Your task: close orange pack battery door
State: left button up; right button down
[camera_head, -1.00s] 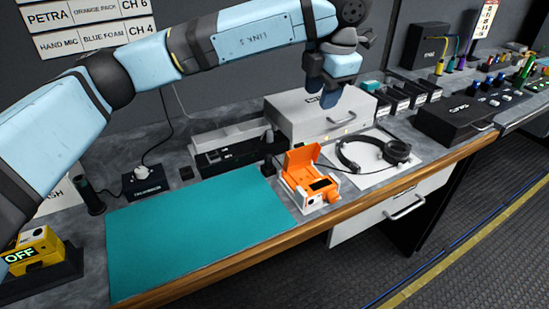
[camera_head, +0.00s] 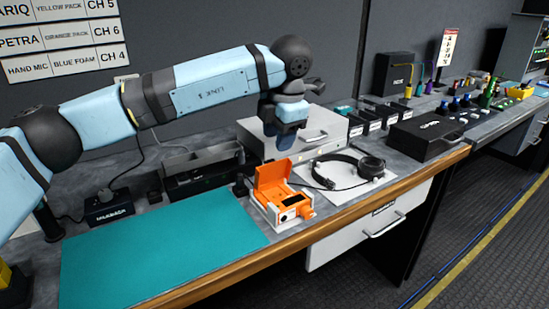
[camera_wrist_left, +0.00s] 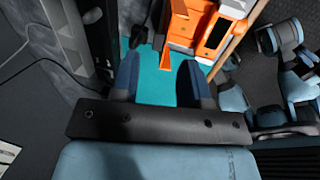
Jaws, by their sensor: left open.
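The orange pack (camera_head: 284,209) stands on the bench beside the teal mat. Its orange battery door (camera_head: 271,174) is raised, tilted up at the rear left of the body. My left gripper (camera_head: 286,146) is open and empty, above and behind the raised door, apart from it. In the left wrist view my left gripper (camera_wrist_left: 160,78) has its two dark blue fingers spread over the mat. The pack (camera_wrist_left: 211,30) shows there beyond the fingers, with the door (camera_wrist_left: 181,24) on its left side. My right gripper is not seen in the head view.
The teal mat (camera_head: 160,245) is clear. A headset (camera_head: 350,168) lies on a white sheet right of the pack. A grey case (camera_head: 318,137) stands behind, and a dark-grey rack (camera_head: 205,168) behind left. The bench's wooden front edge (camera_head: 340,218) is close to the pack.

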aim_at(274, 160)
pick_arm(q)
jog(key=x, duration=0.5)
jog(key=shift+b, duration=0.4)
jog(key=shift+f, duration=0.1)
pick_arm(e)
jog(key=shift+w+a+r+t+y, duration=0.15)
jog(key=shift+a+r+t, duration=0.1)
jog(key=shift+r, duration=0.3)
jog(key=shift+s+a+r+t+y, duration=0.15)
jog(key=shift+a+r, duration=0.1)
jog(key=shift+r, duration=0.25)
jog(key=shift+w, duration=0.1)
pick_arm(q)
grip_shut()
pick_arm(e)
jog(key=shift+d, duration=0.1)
